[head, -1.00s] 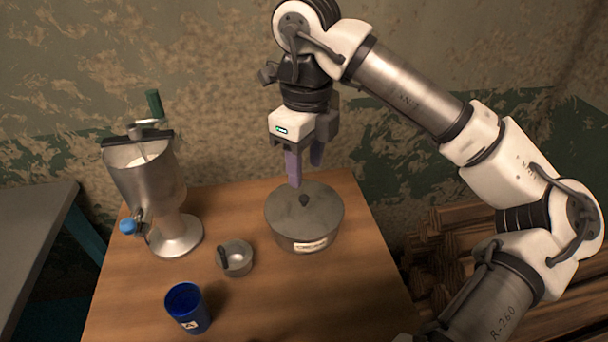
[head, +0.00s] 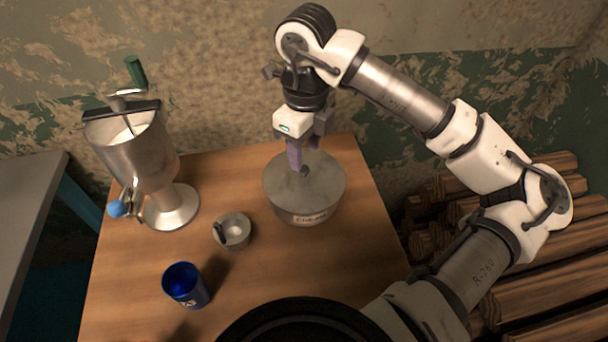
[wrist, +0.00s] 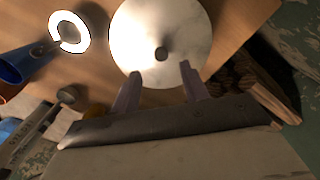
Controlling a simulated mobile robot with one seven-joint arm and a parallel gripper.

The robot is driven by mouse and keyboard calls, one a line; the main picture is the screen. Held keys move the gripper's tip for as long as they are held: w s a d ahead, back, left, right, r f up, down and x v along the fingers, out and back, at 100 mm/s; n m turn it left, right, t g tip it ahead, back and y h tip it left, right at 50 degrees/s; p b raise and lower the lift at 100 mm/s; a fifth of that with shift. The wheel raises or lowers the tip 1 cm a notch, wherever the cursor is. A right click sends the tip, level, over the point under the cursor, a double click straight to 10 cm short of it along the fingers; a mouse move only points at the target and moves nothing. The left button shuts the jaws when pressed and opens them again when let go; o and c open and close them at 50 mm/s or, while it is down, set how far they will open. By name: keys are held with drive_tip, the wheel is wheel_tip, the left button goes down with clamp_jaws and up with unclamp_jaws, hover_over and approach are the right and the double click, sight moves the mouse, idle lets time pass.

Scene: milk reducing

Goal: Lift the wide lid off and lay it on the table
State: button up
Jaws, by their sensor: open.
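The wide lid (head: 325,183) is a round grey disc with a dark knob (head: 305,171) at its middle. It sits on a wide, low metal pot (head: 303,219) with a label on its front, on the wooden table. In the wrist view the lid (wrist: 180,30) is pale, and its knob (wrist: 161,54) shows just beyond the fingers, between their lines. My gripper (head: 304,160) points down over the lid, close to the knob. Its two purple fingers (wrist: 160,82) are apart, with nothing between them. The exact gap between fingertips and knob is hard to tell.
A metal separator (head: 140,155) with a blue-tipped tap stands at the table's left. A small metal cup (head: 233,232) and a blue cup (head: 185,287) stand left of the pot. Bare table (head: 345,275) lies in front of the pot. Logs (head: 545,255) are stacked at right.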

sight(304, 168)
drive_tip(key=shift+w+a+f+p, duration=0.15)
drive_tip(key=shift+f+p, duration=0.25)
drive_tip(key=shift+f, duration=0.85)
drive_tip(key=shift+w+f+p, duration=0.1)
drive_tip(key=shift+f+p, duration=0.3)
drive_tip(key=shift+f, duration=0.85)
drive_tip(key=shift+c, duration=0.4)
clamp_jaws()
